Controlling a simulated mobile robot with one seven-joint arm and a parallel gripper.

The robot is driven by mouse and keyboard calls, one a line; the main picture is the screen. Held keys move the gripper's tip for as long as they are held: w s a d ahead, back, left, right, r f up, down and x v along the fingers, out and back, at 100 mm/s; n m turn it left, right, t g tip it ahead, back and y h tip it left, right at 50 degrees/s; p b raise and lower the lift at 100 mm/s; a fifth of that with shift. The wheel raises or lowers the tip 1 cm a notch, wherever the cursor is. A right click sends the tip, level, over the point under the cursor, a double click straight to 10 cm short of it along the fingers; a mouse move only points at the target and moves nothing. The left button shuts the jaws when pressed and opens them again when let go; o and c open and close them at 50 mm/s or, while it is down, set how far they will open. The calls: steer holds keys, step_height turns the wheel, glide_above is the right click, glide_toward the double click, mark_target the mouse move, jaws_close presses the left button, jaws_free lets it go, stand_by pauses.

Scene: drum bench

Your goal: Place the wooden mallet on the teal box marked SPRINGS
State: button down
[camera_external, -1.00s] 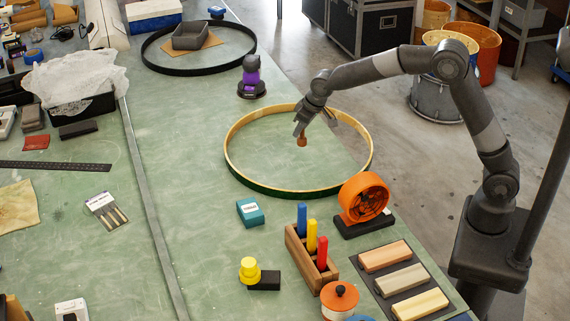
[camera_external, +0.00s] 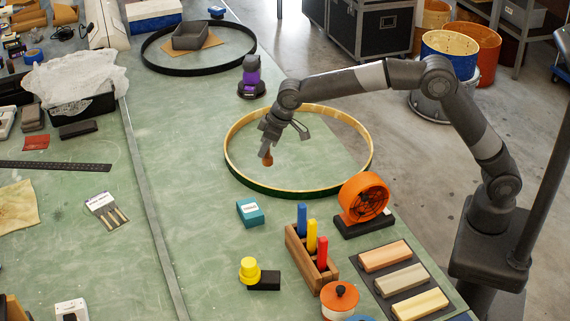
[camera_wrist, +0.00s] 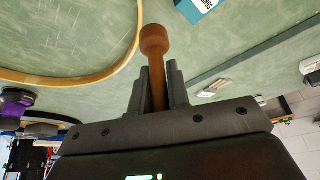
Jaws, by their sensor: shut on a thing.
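My gripper (camera_external: 266,150) is shut on the wooden mallet (camera_external: 267,160) and holds it over the inside of the large wooden hoop, above the bench. In the wrist view the mallet (camera_wrist: 154,40) sticks out between the two dark fingers (camera_wrist: 157,85), its brown head outward. The teal box (camera_external: 250,212) stands on the green bench, in front of the hoop and below my gripper in the picture. It also shows at the top edge of the wrist view (camera_wrist: 193,10), partly cut off, with part of its SPRINGS label readable. Its top bears only the label.
The wooden hoop (camera_external: 233,171) lies around the space below my gripper. An orange fan (camera_external: 364,198), a rack of coloured sticks (camera_external: 300,250) and a yellow knob piece (camera_external: 250,271) stand near the teal box.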

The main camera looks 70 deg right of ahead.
steer(key=shift+w+a+f, duration=0.3)
steer(key=shift+a+f, duration=1.35)
steer(key=shift+f, duration=0.05)
steer(key=shift+w+a+f, duration=0.3)
steer(key=shift+a+f, duration=1.35)
steer(key=shift+w+a+f, duration=0.3)
steer(key=shift+a+f, duration=1.35)
steer(key=shift+f, duration=0.05)
steer(key=shift+f, duration=0.1)
steer(key=c, duration=1.4)
jaws_free()
steer(key=shift+o, duration=0.2)
